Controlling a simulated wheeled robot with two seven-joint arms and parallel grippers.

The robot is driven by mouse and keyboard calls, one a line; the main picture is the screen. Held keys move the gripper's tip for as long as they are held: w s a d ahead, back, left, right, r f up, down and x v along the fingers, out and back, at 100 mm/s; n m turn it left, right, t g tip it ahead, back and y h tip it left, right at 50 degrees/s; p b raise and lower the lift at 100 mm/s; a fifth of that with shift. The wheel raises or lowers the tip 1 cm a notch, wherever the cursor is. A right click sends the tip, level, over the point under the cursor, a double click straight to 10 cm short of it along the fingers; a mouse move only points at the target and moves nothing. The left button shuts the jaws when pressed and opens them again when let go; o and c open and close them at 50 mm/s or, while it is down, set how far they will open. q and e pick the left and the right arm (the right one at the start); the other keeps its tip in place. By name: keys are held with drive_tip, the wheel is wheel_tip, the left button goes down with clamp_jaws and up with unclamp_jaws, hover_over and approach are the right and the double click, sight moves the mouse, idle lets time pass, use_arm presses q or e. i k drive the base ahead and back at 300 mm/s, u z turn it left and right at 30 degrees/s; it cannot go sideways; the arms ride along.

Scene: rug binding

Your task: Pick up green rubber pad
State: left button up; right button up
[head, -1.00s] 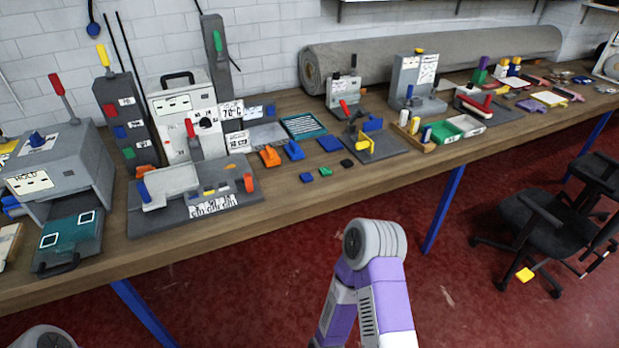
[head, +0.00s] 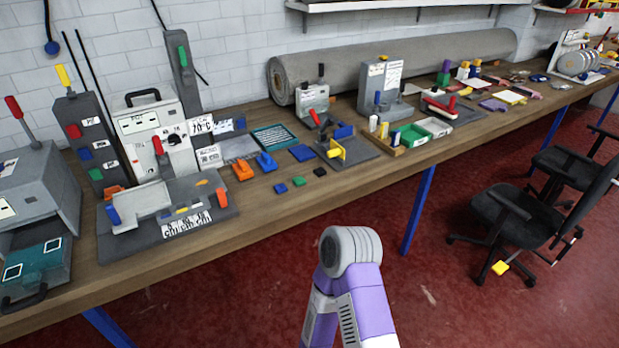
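The green rubber pad (head: 298,182) is a small flat green piece lying on the wooden workbench (head: 260,215) near its front edge. A small blue pad (head: 280,188) lies just left of it and a small black pad (head: 320,171) just right of it, with narrow gaps between them. Nothing covers the green pad. A grey and purple link of one of my arms shows at the bottom centre, in front of the bench. Neither of my grippers is in the picture.
A grey press-like fixture (head: 150,235) stands left of the pads, with orange and blue clips behind them. A fixture with a yellow handle (head: 337,151) is at the right. A black chair (head: 515,215) stands on the red floor. The bench strip before the pads is clear.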

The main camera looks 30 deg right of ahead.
sight(299, 181)
drive_tip(key=z, duration=0.5)
drive_tip(key=k, duration=0.6)
drive_tip(key=z, duration=1.25)
drive_tip(key=i, duration=1.4)
drive_tip(key=u, duration=0.75)
drive_tip(key=i, duration=1)
drive_tip(key=u, duration=1)
